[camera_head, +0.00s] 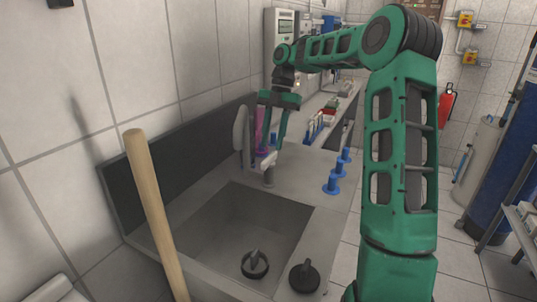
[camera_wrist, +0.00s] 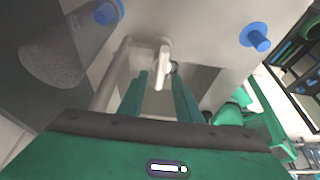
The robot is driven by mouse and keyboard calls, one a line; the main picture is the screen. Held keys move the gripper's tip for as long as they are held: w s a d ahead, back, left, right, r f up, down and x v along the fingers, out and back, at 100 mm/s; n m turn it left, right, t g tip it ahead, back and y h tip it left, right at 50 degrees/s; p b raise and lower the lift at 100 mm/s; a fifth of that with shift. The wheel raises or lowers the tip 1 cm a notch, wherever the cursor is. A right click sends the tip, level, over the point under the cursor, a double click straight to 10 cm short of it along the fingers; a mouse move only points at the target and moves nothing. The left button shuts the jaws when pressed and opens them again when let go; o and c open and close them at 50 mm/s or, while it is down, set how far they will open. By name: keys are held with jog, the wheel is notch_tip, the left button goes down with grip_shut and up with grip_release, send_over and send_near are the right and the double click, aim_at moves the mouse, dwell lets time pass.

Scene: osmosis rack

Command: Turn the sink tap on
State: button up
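The sink tap is a pale grey fitting on the counter at the sink's back edge, with its base (camera_head: 268,178) showing in the head view. Its white lever (camera_wrist: 162,54) stands near the fingertips in the wrist view, and a pale pipe-like spout (camera_wrist: 116,68) runs to the left of it. My gripper (camera_head: 271,147) points down just above the tap. In the wrist view my gripper (camera_wrist: 159,76) has its two green fingers apart, with the lever roughly in line with the gap. Whether a finger touches the lever cannot be told.
The sink basin (camera_head: 240,235) lies in front, with two black round fittings near its front edge. A wooden handle (camera_head: 155,210) rises at the left. Blue pegs (camera_head: 338,172) stand on the counter to the right. A pink object (camera_head: 261,122) is close behind my gripper.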

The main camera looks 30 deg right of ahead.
aim_at(269, 156)
jog(key=shift+x, duration=2.35)
jog(key=c, duration=0.7)
